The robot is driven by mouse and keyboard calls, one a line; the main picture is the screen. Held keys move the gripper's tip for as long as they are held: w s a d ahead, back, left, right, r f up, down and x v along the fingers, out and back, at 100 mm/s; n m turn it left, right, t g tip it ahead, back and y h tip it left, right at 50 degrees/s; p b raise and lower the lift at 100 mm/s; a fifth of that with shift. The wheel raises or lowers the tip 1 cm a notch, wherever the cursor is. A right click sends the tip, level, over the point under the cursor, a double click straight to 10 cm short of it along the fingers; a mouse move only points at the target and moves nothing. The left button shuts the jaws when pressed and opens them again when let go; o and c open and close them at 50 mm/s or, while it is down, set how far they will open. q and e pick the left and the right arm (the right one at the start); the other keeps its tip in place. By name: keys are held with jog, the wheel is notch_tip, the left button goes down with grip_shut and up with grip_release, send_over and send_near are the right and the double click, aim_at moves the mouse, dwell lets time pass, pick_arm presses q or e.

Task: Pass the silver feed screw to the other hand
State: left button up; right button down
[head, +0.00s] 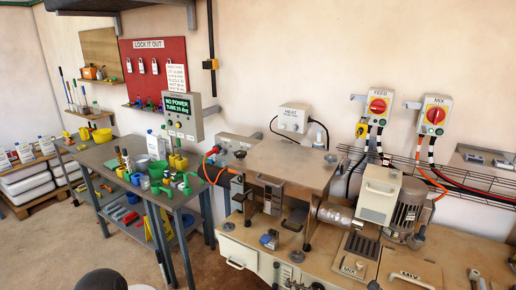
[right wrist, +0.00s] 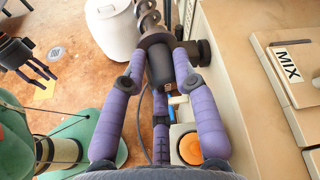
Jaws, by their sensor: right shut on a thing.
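In the right wrist view the silver feed screw (right wrist: 150,17) points up and away from my right gripper, its spiral flights cut off by the top edge. My right gripper (right wrist: 163,62) has its purple fingers closed around the screw's dark shank end, just below a round collar. My left gripper (right wrist: 40,74) shows at the far left of the same view, over the floor. Its fingers are spread and empty, well apart from the screw. Neither the screw nor either gripper can be made out in the head view.
A white drum (right wrist: 108,30) stands on the floor behind the screw. The bench with a MIX plate (right wrist: 293,60) runs along the right. In the head view, a grey cart (head: 95,155) with bottles and green parts stands left of the machine bench (head: 240,253), with open floor before it.

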jog(key=a+f, duration=0.2)
jog(key=a, duration=0.7)
jog(key=shift+s+f, duration=0.25)
jog(key=shift+s, duration=0.2)
jog(key=shift+a, duration=0.1)
